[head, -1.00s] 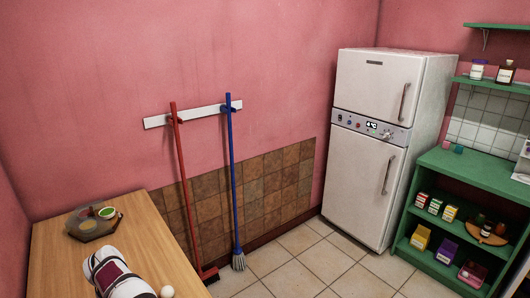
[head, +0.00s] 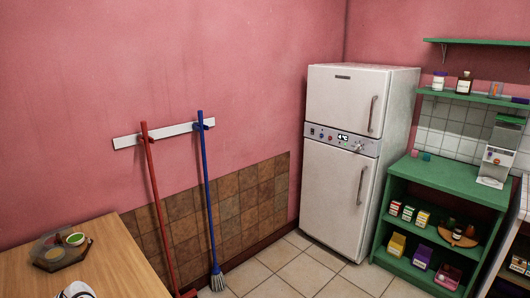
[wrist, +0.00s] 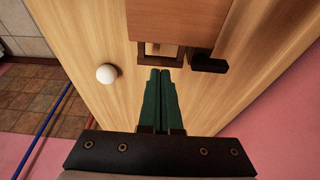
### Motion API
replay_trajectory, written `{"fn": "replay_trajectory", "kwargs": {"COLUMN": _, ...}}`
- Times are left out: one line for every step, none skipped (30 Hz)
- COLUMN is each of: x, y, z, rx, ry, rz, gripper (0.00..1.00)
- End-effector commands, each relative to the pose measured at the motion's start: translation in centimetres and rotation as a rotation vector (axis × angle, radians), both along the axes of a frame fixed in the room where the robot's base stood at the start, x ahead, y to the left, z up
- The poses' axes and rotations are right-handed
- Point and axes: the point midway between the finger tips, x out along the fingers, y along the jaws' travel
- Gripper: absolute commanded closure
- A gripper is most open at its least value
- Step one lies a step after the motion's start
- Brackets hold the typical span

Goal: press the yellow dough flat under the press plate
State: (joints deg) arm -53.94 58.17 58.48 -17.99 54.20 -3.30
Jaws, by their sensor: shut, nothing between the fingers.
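My gripper (wrist: 160,75) shows in the wrist view, its two green fingers shut together with nothing between them. It is over the light wooden table (wrist: 85,35). A brown wooden block (wrist: 175,20) lies just beyond the fingertips, with a small square frame at its near edge. I cannot tell whether the block is part of the press. I make out neither yellow dough nor a press plate in either view. The head view does not show my gripper.
A white ball (wrist: 106,73) is left of the fingers. A black piece (wrist: 209,63) is beside the block. In the head view, a dark tray (head: 48,268) with small bowls is on the table. Brooms (head: 208,200), a fridge (head: 345,180) and green shelves (head: 455,190) stand beyond.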

Motion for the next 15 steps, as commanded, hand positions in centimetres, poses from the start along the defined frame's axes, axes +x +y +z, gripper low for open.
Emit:
{"fn": "replay_trajectory", "kwargs": {"x": 0.0, "y": 0.0, "z": 0.4, "rx": 0.001, "ry": -0.001, "rz": 0.000, "gripper": 1.00}}
{"fn": "replay_trajectory", "kwargs": {"x": 0.0, "y": 0.0, "z": 0.7, "rx": 0.001, "ry": -0.001, "rz": 0.000, "gripper": 1.00}}
{"fn": "replay_trajectory", "kwargs": {"x": 0.1, "y": 0.1, "z": 1.2, "rx": 0.002, "ry": -0.002, "rz": 0.001, "gripper": 1.00}}
{"fn": "replay_trajectory", "kwargs": {"x": 0.0, "y": 0.1, "z": 1.5, "rx": 0.003, "ry": -0.001, "rz": 0.000, "gripper": 1.00}}
{"fn": "replay_trajectory", "kwargs": {"x": 0.0, "y": 0.1, "z": 1.9, "rx": 0.003, "ry": -0.001, "rz": 0.000, "gripper": 1.00}}
{"fn": "replay_trajectory", "kwargs": {"x": 0.0, "y": 0.1, "z": 2.3, "rx": 0.003, "ry": -0.001, "rz": 0.000, "gripper": 1.00}}
{"fn": "replay_trajectory", "kwargs": {"x": 0.0, "y": 0.1, "z": 2.7, "rx": 0.003, "ry": -0.001, "rz": 0.000, "gripper": 1.00}}
{"fn": "replay_trajectory", "kwargs": {"x": 0.0, "y": 0.0, "z": 3.0, "rx": 0.002, "ry": -0.001, "rz": -0.001, "gripper": 1.00}}
{"fn": "replay_trajectory", "kwargs": {"x": 0.0, "y": 0.1, "z": 3.4, "rx": 0.002, "ry": -0.002, "rz": 0.000, "gripper": 1.00}}
{"fn": "replay_trajectory", "kwargs": {"x": 0.0, "y": 0.0, "z": 3.8, "rx": 0.001, "ry": -0.001, "rz": 0.000, "gripper": 1.00}}
{"fn": "replay_trajectory", "kwargs": {"x": 0.1, "y": 0.1, "z": 4.1, "rx": 0.002, "ry": -0.002, "rz": 0.000, "gripper": 1.00}}
{"fn": "replay_trajectory", "kwargs": {"x": 0.1, "y": 0.1, "z": 4.6, "rx": 0.003, "ry": -0.003, "rz": 0.001, "gripper": 1.00}}
{"fn": "replay_trajectory", "kwargs": {"x": 0.0, "y": 0.0, "z": 4.9, "rx": 0.002, "ry": -0.002, "rz": 0.001, "gripper": 1.00}}
{"fn": "replay_trajectory", "kwargs": {"x": 0.0, "y": 0.1, "z": 5.2, "rx": 0.002, "ry": -0.002, "rz": 0.000, "gripper": 1.00}}
{"fn": "replay_trajectory", "kwargs": {"x": 0.0, "y": 0.1, "z": 5.7, "rx": 0.001, "ry": -0.001, "rz": 0.000, "gripper": 1.00}}
